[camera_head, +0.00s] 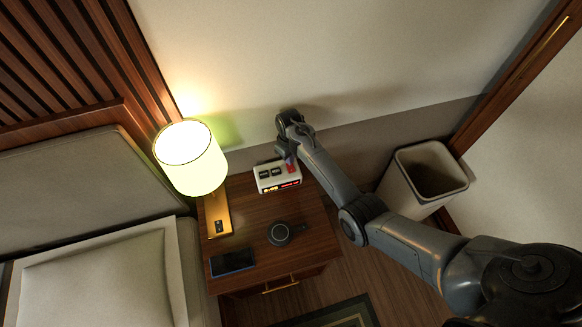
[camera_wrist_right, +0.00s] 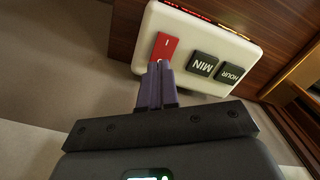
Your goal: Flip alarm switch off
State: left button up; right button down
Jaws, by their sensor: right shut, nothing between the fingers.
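My right gripper (camera_head: 291,160) reaches over the clock from behind. In the wrist view its purple fingers (camera_wrist_right: 160,66) are shut and empty, with the tips at the near end of the red switch. I cannot tell whether they touch it. My left gripper is not in view.
A lit lamp (camera_head: 190,158) stands left of the clock. A dark round object (camera_head: 280,234) and a phone (camera_head: 233,262) lie on the nightstand (camera_head: 255,219) in front. A waste bin (camera_head: 425,172) stands to the right, and the wall is close behind the clock.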

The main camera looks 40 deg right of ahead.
dwell(0.5)
jog(key=shift+f+b, duration=0.3)
jog(key=shift+f, duration=0.2)
jog(key=shift+f, duration=0.4)
dwell(0.4)
notch_tip(320, 180, up, 6)
jog(key=p, duration=0.6)
jog(key=shift+r+p, duration=0.55)
jog(key=shift+p, duration=0.35)
